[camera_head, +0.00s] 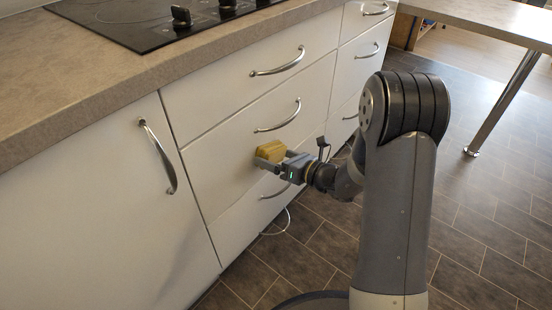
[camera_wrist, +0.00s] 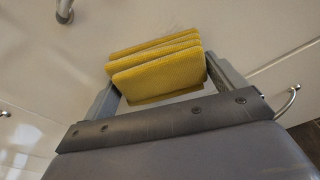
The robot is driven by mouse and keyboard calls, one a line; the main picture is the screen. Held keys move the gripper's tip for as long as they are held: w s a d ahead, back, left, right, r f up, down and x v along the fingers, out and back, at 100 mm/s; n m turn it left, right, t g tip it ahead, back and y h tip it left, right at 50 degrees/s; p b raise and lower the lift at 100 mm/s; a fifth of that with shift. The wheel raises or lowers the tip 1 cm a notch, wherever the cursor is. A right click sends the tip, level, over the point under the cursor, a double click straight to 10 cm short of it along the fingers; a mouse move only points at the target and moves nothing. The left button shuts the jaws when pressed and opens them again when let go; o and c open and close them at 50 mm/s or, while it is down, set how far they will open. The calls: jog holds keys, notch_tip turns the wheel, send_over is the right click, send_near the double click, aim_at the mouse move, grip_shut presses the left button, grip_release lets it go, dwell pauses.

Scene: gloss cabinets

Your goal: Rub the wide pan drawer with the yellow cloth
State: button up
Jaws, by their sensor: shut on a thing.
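The yellow cloth (camera_head: 270,151) is a folded, layered pad held in my gripper (camera_head: 271,158). In the wrist view the cloth (camera_wrist: 158,66) sits between the two fingers of my gripper (camera_wrist: 163,82), which are shut on it. The cloth is at the white front of the wide drawer (camera_head: 225,165) in the middle of the stack, below that drawer's curved chrome handle (camera_head: 281,118). It looks close to or against the front; I cannot tell whether it touches. The cloth's far face is hidden.
Another wide drawer with a handle (camera_head: 279,63) is above, and a lower handle (camera_head: 275,190) is partly behind my gripper. A cupboard door handle (camera_head: 158,157) is at left. A black hob (camera_head: 150,22) lies on the worktop. The tiled floor (camera_head: 480,220) at right is clear except for a table leg (camera_head: 503,103).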

aim_at(285, 151)
jog(key=shift+w+d, duration=0.6)
jog(key=shift+w, duration=0.15)
jog(key=shift+w+d, duration=0.55)
jog(key=shift+w, duration=0.2)
jog(key=shift+s+a, duration=1.35)
jog(key=shift+s, duration=0.1)
jog(key=shift+a+r, duration=0.1)
jog(key=shift+c, duration=0.3)
jog(key=shift+s, duration=0.15)
jog(key=shift+f+v, duration=0.2)
jog(key=shift+v, duration=1.25)
jog(key=shift+f+v, duration=0.2)
jog(key=shift+v, duration=1.25)
jog(key=shift+s+f, duration=0.1)
jog(key=shift+f+v, duration=0.2)
jog(key=shift+v, duration=1.35)
